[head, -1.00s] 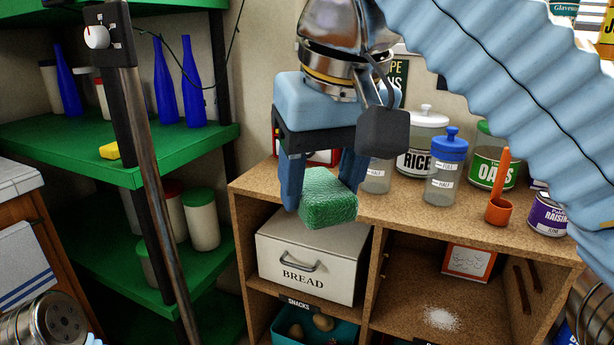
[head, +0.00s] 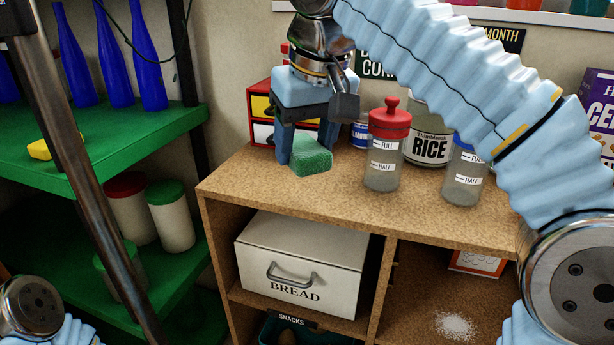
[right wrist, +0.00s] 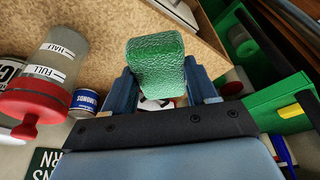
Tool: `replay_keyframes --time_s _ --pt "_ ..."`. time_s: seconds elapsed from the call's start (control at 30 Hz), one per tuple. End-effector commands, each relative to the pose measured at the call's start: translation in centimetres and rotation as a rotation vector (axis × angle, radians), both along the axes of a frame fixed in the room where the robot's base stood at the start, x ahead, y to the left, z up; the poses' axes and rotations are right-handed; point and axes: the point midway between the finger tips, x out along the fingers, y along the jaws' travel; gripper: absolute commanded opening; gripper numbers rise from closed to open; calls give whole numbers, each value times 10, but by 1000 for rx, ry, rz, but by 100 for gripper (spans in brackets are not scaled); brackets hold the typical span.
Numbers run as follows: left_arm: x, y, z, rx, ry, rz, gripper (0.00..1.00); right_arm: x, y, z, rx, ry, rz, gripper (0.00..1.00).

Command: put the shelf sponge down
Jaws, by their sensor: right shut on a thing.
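A green, rough-textured sponge (head: 312,158) is held between the blue fingers of my right gripper (head: 304,148). In the head view it is at the back left part of the wooden counter top (head: 250,185). I cannot tell whether its underside touches the wood. In the right wrist view the sponge (right wrist: 156,68) sticks out past the fingers of the right gripper (right wrist: 160,88), with the counter top behind it. My left gripper is out of view; only part of my left arm shows at the lower left.
A red-lidded jar (head: 385,160), a rice jar (head: 428,135) and a blue-lidded jar (head: 464,182) stand right of the sponge. A small drawer box (head: 262,108) is behind it. The counter's front left is clear. A green shelf (head: 130,145) at left bears blue bottles and a yellow block (head: 41,149).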

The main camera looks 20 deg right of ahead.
Motion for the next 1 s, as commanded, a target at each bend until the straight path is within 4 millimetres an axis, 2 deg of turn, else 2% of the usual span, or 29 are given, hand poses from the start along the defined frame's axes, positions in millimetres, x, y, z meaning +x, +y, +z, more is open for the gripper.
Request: replay_keyframes --time_s 0.03,0.23,0.37,0.4,0.5,0.93,0.97,1.0 --pt "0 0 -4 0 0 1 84 5 -3 -9 -1 2 -2 29" --pt "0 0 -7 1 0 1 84 16 -6 -22 -1 1 -1 29" --pt "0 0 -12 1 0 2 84 30 -12 -42 -1 3 -1 29" --pt "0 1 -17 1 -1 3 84 28 -11 -52 -1 2 2 29" --pt "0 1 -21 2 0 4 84 28 -11 -64 -1 1 2 29" --pt "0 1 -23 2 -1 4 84 28 -11 -71 0 0 1 29" --pt "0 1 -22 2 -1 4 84 28 -11 -70 0 0 1 60" --pt "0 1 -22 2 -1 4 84 28 -11 -70 0 0 1 67"
